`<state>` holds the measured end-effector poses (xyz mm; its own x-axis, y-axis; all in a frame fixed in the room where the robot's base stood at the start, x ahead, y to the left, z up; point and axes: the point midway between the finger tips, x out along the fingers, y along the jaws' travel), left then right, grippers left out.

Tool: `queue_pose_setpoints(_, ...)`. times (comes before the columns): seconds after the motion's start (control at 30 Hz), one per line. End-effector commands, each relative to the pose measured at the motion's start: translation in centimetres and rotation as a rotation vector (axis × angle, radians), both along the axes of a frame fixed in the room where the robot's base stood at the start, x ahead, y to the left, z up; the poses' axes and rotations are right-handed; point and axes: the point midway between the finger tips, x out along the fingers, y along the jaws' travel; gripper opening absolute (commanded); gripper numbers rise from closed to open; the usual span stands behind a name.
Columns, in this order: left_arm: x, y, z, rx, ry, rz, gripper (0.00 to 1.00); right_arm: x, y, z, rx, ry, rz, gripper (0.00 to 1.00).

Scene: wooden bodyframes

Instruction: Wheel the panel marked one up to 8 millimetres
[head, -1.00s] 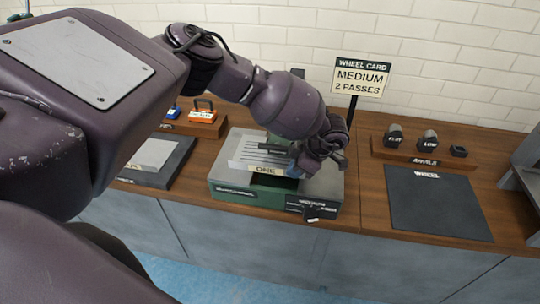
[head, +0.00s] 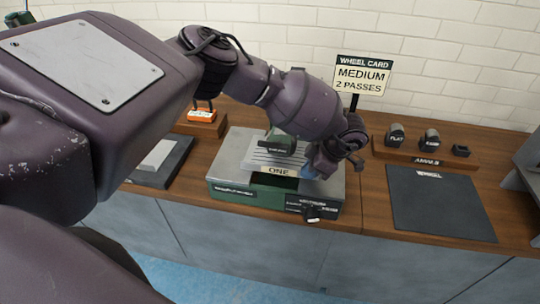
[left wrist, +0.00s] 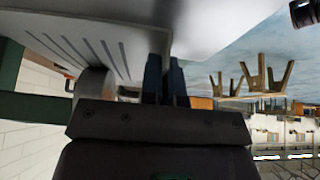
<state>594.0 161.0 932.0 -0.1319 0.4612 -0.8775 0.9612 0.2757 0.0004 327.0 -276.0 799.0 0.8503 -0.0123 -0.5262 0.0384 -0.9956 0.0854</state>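The panel marked one (head: 262,160) is a light grey sheet with ridges and a cream "ONE" label. My left gripper (head: 312,172) is at the panel's right front edge, partly hidden by my wrist. In the left wrist view, my left gripper's dark fingers (left wrist: 164,80) are close together at the edge of the ribbed panel (left wrist: 95,40) and appear shut on it. My right gripper is not in view. No panel measurement can be read.
A sign (head: 362,78) reads "WHEEL CARD, MEDIUM, 2 PASSES". A rack of anvils (head: 424,158) and a dark mat marked "WHEEL" (head: 440,202) are on the right.

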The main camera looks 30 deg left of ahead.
Motion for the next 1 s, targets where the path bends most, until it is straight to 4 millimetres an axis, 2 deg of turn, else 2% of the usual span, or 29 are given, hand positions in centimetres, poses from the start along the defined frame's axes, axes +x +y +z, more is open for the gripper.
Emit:
queue_pose_setpoints(0.27,0.3,-1.1,-0.1,-0.001,0.0,0.001,0.0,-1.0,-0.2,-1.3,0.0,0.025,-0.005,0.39)
queue_pose_setpoints(0.5,0.6,-2.1,-0.1,-0.001,0.001,0.0,0.0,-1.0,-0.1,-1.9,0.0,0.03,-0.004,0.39)
queue_pose_setpoints(1.0,0.9,-3.0,0.0,-0.001,-0.001,0.001,0.0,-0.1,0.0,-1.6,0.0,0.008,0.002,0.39)
